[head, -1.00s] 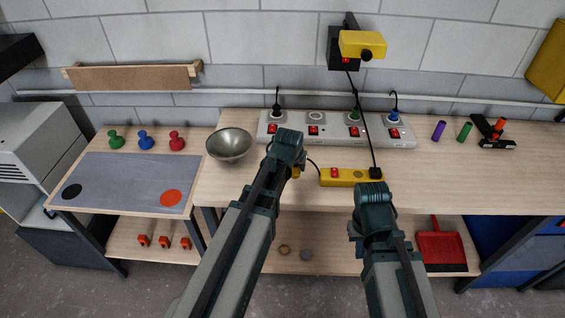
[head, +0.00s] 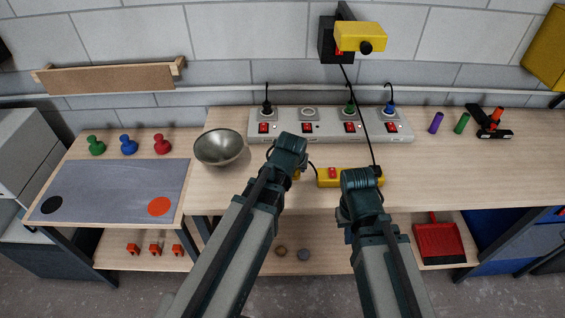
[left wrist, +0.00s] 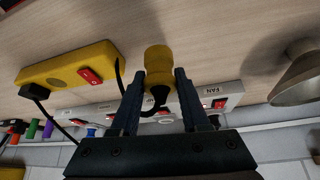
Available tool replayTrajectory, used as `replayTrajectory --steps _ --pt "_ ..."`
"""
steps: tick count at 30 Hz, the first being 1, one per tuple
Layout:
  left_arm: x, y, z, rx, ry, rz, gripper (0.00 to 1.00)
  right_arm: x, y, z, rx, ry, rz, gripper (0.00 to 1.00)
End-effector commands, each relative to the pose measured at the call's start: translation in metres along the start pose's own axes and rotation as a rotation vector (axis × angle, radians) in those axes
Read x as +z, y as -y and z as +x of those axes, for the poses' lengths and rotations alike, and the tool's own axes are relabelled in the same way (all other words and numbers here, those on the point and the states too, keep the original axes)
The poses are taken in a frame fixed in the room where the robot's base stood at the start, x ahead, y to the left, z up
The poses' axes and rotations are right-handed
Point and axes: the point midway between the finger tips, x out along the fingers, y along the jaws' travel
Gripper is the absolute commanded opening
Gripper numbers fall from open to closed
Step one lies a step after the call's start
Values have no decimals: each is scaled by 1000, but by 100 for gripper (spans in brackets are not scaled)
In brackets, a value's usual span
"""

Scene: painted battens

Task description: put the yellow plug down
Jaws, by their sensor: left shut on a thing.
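The yellow plug (left wrist: 158,63) is held between the fingertips of my left gripper (left wrist: 156,82), with its dark cord trailing from it. In the head view, only a small part of the plug (head: 296,174) shows beside my left gripper (head: 291,160), over the bench's front part. The plug is left of the yellow power strip (head: 325,182). I cannot tell whether it touches the bench top. My right gripper (head: 361,184) is in front of the strip's right end; its fingers are hidden, so its opening cannot be seen.
A metal bowl (head: 219,149) stands left of my left gripper. A white socket strip (head: 329,137) with switches and plugs lies behind. A black cord (head: 362,120) runs from the yellow wall box (head: 360,37) to the power strip. Bare bench top (head: 450,175) lies at right.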

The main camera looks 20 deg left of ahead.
Motion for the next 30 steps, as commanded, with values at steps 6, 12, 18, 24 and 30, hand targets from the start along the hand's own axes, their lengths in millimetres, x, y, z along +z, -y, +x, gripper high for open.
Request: replayTrajectory --steps 6,12,18,24,30 --pt "-33 31 25 -2 0 -3 0 0 0 5 0 0 0 0" --pt "-43 42 32 0 0 0 0 0 1 6 0 0 0 0" --pt "-44 44 33 0 0 0 0 0 1 6 0 0 0 0" --pt "-46 52 48 0 0 1 0 -1 2 19 0 0 0 0" --pt "-33 51 70 0 0 1 0 -2 4 44 0 0 0 0"
